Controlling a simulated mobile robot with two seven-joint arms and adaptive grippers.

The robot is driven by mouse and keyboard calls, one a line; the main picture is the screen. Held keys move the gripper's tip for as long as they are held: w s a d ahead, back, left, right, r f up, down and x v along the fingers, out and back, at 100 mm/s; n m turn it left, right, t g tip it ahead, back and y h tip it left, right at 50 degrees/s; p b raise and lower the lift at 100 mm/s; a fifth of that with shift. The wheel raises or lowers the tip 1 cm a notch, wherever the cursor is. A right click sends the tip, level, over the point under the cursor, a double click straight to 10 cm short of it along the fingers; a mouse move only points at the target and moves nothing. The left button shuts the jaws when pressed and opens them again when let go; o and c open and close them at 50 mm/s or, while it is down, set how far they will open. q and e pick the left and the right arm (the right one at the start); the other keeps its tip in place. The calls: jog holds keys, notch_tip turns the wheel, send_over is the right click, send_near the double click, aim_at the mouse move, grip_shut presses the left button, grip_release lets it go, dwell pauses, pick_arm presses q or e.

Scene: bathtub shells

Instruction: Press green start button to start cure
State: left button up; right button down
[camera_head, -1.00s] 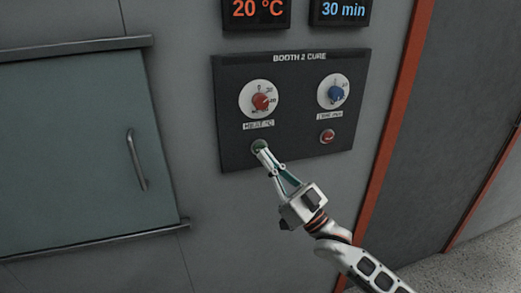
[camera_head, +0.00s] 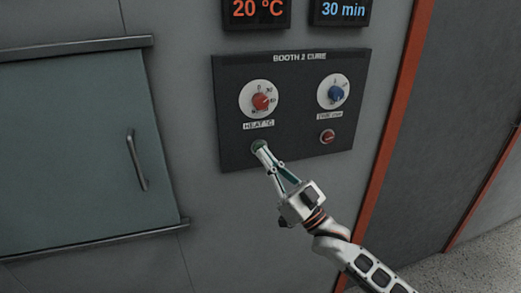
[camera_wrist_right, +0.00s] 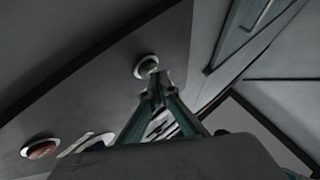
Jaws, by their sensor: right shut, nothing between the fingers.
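The green start button (camera_head: 257,143) sits at the lower left of the dark "BOOTH 2 CURE" panel (camera_head: 290,150), mostly covered by my fingertips in the head view. My right gripper (camera_head: 262,149) is shut and empty, its tips at the button. In the wrist view the button (camera_wrist_right: 147,66) shows as a dull green disc in a pale ring, right at the tips of the right gripper (camera_wrist_right: 153,83). I cannot tell whether the button is pushed in. My left gripper is not in view.
Above the button is the red heat knob (camera_head: 261,101); to the right are the blue time knob (camera_head: 336,93) and a red button (camera_head: 327,136). Displays read 20 °C (camera_head: 257,10) and 30 min (camera_head: 343,10). A closed green-grey door (camera_head: 70,150) with a handle is at left.

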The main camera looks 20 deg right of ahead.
jog(key=shift+w, duration=0.45)
dwell(0.5)
jog(key=shift+s, duration=0.1)
jog(key=shift+s+p, duration=0.4)
jog(key=shift+s, duration=0.35)
jog(key=s+p, duration=0.2)
jog(key=s, duration=0.3)
jog(key=shift+d, duration=0.1)
dwell(0.7)
